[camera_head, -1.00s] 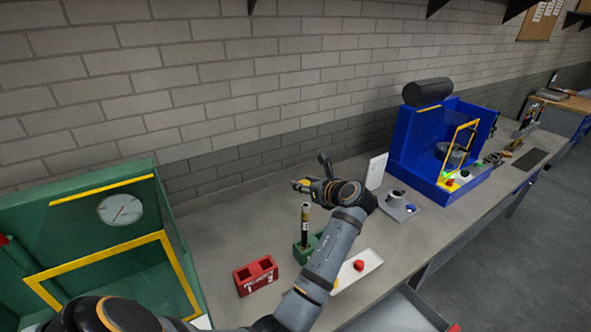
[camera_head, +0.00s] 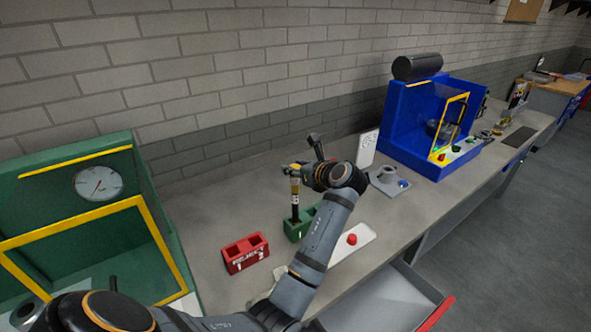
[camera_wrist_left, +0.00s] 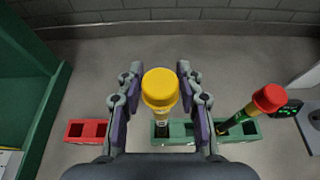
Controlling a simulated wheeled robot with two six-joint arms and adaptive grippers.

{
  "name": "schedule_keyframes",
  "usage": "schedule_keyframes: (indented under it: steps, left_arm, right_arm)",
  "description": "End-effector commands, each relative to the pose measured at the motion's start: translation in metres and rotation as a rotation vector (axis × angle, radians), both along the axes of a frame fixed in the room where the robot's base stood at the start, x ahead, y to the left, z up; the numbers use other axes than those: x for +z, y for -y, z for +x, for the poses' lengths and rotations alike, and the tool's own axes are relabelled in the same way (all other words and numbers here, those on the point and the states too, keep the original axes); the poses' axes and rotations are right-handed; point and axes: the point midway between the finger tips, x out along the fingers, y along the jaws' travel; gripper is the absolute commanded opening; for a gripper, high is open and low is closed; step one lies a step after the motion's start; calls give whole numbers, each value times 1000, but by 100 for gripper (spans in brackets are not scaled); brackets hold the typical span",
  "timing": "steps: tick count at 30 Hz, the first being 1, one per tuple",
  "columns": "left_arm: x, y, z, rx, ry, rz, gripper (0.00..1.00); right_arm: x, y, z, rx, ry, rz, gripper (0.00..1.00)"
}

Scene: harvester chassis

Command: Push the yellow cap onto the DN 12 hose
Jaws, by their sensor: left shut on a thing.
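The yellow cap (camera_head: 293,168) is between the fingers of my left gripper (camera_head: 303,172). In the left wrist view the cap (camera_wrist_left: 160,86) sits centred between the two fingers, which are shut on it. The dark hose (camera_head: 295,208), with a light label, stands upright in the green holder (camera_head: 294,232), directly below the cap. The cap appears lined up with the hose top and at or touching it. The wrist view looks down on the cap and hides the rim, so how far it is seated cannot be told. My right gripper is not in view.
In the wrist view a second hose with a red cap (camera_wrist_left: 269,97) stands in the holder's right side. A red two-hole block (camera_head: 246,252) is left of the holder. The green cabinet (camera_head: 60,165) stands left.

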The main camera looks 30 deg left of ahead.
Motion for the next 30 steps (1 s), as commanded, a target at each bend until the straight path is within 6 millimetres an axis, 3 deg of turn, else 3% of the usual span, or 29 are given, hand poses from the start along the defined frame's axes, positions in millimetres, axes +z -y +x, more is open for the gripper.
schedule_keyframes:
  steps: [12,30]
  left_arm:
    - [0,0,0,0,-1,0,27]
    - [-21,0,0,0,-2,1,27]
  right_arm:
    - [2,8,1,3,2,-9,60]
    - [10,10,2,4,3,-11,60]
